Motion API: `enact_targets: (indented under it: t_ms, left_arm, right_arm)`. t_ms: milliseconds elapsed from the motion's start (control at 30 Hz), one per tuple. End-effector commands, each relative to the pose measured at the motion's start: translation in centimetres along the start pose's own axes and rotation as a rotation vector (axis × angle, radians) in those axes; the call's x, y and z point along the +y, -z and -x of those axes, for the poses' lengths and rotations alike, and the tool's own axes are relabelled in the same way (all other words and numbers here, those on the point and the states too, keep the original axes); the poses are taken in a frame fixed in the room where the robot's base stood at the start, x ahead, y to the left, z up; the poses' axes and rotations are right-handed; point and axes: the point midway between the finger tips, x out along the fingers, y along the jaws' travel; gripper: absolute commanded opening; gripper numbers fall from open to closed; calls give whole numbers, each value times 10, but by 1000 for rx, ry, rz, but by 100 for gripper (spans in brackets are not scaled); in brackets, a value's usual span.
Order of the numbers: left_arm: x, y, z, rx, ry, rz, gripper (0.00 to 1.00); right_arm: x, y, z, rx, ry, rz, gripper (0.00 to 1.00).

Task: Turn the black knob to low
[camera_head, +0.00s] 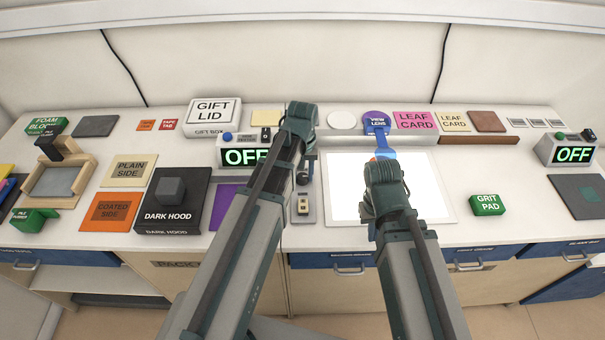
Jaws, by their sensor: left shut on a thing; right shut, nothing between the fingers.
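My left gripper (303,174) points down over the back part of a small grey control panel (305,217) in the middle of the counter. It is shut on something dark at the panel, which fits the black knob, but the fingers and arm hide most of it. The knob's pointer and any low mark cannot be read. A pale switch (303,206) shows on the panel's front part. My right gripper (383,160) is shut and empty above the white lit panel (435,190), its fingertips mostly hidden by its own wrist.
A box with a green OFF display (240,157) stands left of my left wrist; another OFF box (567,153) is at far right. A dark hood (168,215) and green grit pad (487,205) flank the work area.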

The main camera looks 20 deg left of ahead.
Motion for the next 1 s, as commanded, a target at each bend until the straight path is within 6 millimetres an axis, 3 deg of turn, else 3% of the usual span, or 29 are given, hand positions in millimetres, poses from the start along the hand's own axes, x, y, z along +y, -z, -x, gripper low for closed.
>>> enact_targets:
  t_ms: [1000]
  left_arm:
    - [0,0,0,0,0,-962,0]
  right_arm:
    - [0,0,0,0,0,0,0]
